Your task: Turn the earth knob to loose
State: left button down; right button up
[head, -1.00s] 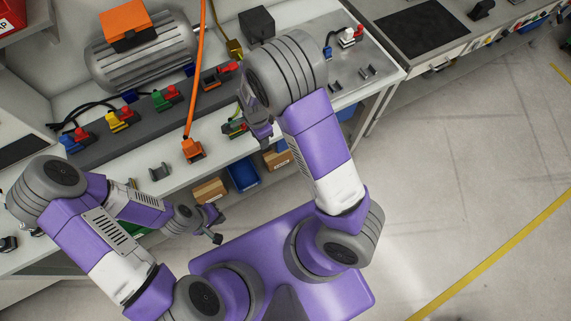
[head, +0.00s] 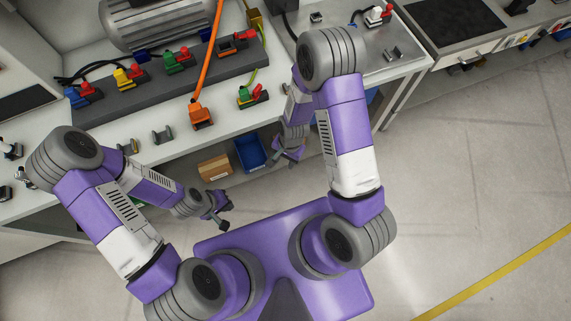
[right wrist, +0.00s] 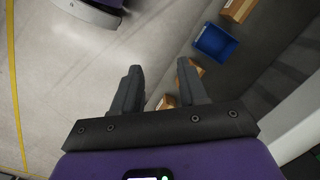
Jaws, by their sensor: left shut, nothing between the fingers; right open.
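The earth terminal (head: 246,98) is a small green block on the bench top in the head view, with a yellow-green cable behind it. Its red knob (head: 262,93) sits on its right side, angled; its exact setting is too small to tell. My right gripper (head: 290,158) is open and empty, below and right of the terminal, off the bench's front edge. In the right wrist view the two fingers (right wrist: 158,68) are apart with only floor between them. My left gripper (head: 222,211) is shut and empty, well in front of the bench.
A dark rail with blue (head: 82,95), yellow (head: 128,76), green (head: 177,61) and dark (head: 235,42) terminals runs behind. An orange plug (head: 201,115) with its cable is left of the earth terminal. A blue bin (head: 250,152) and a cardboard box (head: 214,167) lie below the bench.

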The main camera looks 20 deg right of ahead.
jog(key=s+a+f+n+y+b, duration=0.1)
jog(key=s+f+n+b, duration=0.2)
jog(key=f, duration=0.4)
jog(key=shift+s+a+n+b, duration=0.35)
jog(key=shift+s+n+b, duration=0.1)
jog(key=shift+s, duration=0.3)
jog(key=shift+f, duration=0.1)
jog(key=shift+c, duration=0.4)
